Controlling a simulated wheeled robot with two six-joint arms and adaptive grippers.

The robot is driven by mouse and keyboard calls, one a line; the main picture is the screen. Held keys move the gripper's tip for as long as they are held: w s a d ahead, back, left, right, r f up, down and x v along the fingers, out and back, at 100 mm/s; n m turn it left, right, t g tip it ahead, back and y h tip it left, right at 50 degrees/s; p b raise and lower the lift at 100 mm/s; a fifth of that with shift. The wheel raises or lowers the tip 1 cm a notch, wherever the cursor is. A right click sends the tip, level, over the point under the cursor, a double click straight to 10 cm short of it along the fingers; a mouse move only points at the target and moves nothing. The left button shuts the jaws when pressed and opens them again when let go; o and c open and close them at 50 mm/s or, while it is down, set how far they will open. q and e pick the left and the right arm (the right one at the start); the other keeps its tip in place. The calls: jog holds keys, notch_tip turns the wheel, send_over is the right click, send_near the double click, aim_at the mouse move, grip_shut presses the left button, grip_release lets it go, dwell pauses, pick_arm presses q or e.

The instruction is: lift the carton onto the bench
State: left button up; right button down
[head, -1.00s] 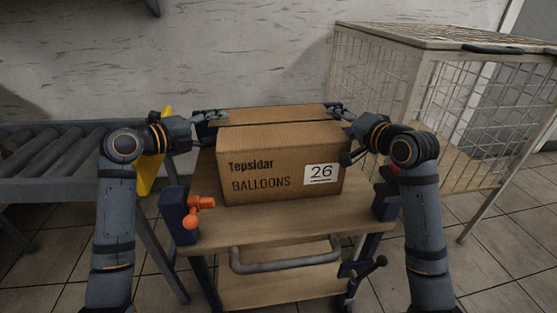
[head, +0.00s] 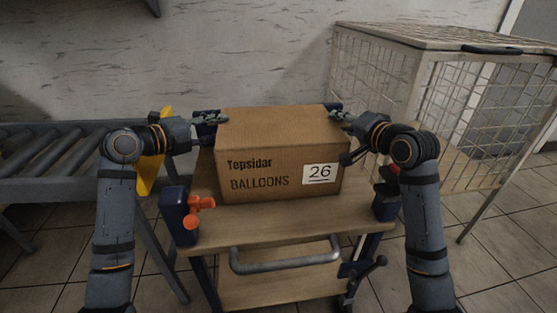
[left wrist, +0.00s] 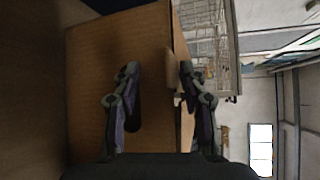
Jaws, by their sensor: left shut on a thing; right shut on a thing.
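The fingertip contacts are partly hidden. I cannot tell which surface is the bench.
A grey roller conveyor (head: 45,160) stands at the left, with a yellow part (head: 150,172) beside it. A wire cage (head: 450,110) stands close at the right. An orange knob (head: 199,203) is at the stand's left front. Tiled floor is open in front.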

pick_arm(q)
jog(key=shift+s+d+r, duration=0.15)
jog(key=shift+d+r, duration=0.1)
jog(key=shift+d, duration=0.05)
pick_arm(e)
jog(key=shift+a+f, duration=0.2)
jog(key=shift+f, duration=0.05)
